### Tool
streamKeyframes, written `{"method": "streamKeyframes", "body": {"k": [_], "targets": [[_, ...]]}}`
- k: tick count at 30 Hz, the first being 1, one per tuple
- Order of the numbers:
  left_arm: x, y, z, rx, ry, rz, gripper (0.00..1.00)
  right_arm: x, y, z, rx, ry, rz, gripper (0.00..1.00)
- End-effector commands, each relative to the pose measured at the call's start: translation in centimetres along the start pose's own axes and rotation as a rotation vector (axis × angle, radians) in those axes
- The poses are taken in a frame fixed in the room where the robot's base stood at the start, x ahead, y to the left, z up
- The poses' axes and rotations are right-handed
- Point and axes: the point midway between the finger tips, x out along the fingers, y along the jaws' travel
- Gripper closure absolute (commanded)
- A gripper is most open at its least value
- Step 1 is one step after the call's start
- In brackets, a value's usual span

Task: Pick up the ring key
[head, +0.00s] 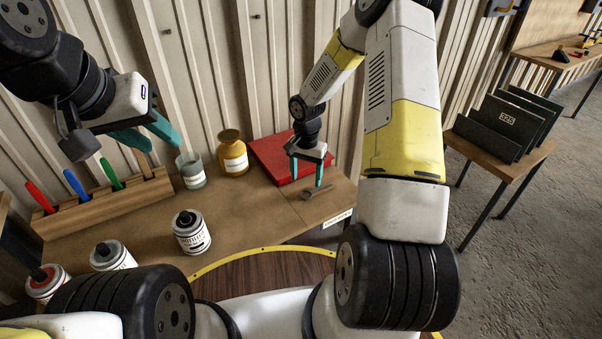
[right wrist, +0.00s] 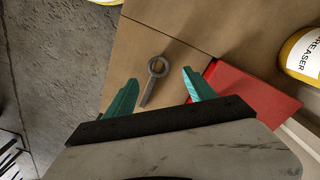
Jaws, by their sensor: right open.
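The ring key (head: 316,191) is a small dark grey tool lying flat on the brown workbench, near its right end. In the right wrist view the ring key (right wrist: 153,80) shows its ring at the far end and its handle towards me. My right gripper (head: 306,182) is open with teal fingers, above the bench by the key. In the right wrist view the key lies between the two fingers of the right gripper (right wrist: 160,88), not gripped. My left gripper (head: 150,133) is raised at the upper left, well away from the key, its teal fingers apart with nothing between them.
A red flat box (head: 270,155) lies close beside the key. A yellow-brown bottle (head: 232,153) and a glass jar (head: 190,170) stand left of it. A white can (head: 191,232) stands nearer me. A wooden rack (head: 105,207) holds coloured-handled tools. Bare bench lies around the key.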

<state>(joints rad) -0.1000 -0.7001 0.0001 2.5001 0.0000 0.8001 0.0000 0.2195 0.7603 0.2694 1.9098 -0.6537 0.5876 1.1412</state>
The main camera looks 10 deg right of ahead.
Motion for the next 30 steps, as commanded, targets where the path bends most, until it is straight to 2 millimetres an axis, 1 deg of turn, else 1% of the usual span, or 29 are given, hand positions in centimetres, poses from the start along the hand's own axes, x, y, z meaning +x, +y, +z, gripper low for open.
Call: {"method": "streamKeyframes", "body": {"k": [5, 9, 12, 15, 30], "targets": [[0.0, 0.0, 0.0, 0.0, 0.0, 0.0, 0.64, 2.2, 0.2, 0.0, -0.001, -0.003, 0.001, 0.36], [0.0, 0.0, 0.0, 0.0, 0.0, 0.0, 0.64, 4.4, 0.2, 0.0, -0.002, -0.003, 0.001, 0.36], [0.0, 0.0, 0.0, 0.0, 0.0, 0.0, 0.64, 5.4, 0.2, -0.1, -0.002, -0.001, 0.0, 0.36], [0.0, 0.0, 0.0, 0.0, 0.0, 0.0, 0.64, 5.8, 0.2, -0.1, -0.002, 0.001, 0.0, 0.36], [0.0, 0.0, 0.0, 0.0, 0.0, 0.0, 0.64, 6.0, 0.2, -0.1, -0.002, 0.001, 0.001, 0.36]]}}
